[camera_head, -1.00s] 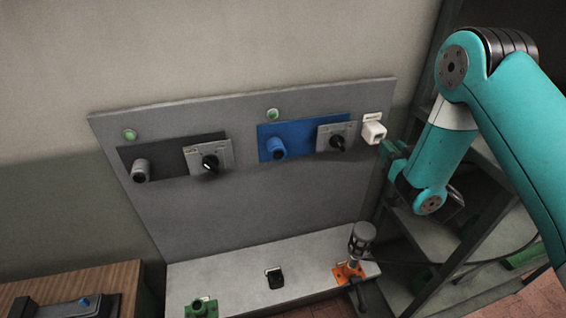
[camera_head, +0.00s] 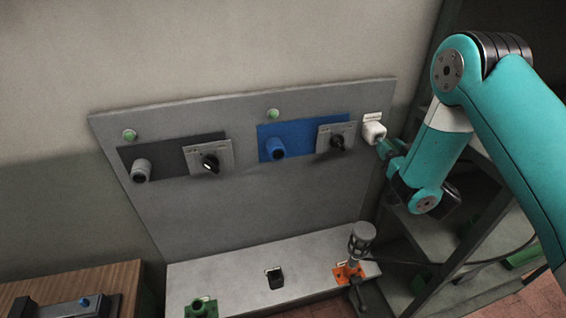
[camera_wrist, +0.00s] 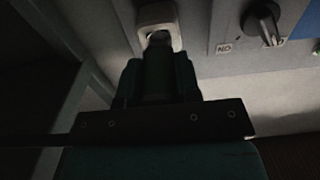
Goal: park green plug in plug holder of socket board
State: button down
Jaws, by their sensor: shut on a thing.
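The plug holder, a small white box (camera_head: 374,132), is mounted at the right edge of the grey socket board (camera_head: 250,205). In the wrist view the holder (camera_wrist: 153,14) is at the top centre. My gripper (camera_head: 385,148) is just right of and below the holder, pointing at it. It is shut on the green plug (camera_wrist: 158,72), which looks very dark between the fingers. The plug's paler tip overlaps the holder's opening in the wrist view. I cannot tell how deep it sits. In the head view the gripper mostly hides the plug.
The board carries a blue panel (camera_head: 304,136) and a black panel (camera_head: 155,157), with rotary switches (camera_head: 337,141). Below, a ledge (camera_head: 235,270) bears a green fitting (camera_head: 201,308), a black piece (camera_head: 274,279) and an orange fitting (camera_head: 348,273). Shelving (camera_head: 470,220) stands close on the right.

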jog(key=shift+x, duration=1)
jog(key=c, duration=0.7)
grip_release()
jog(key=shift+c, duration=0.2)
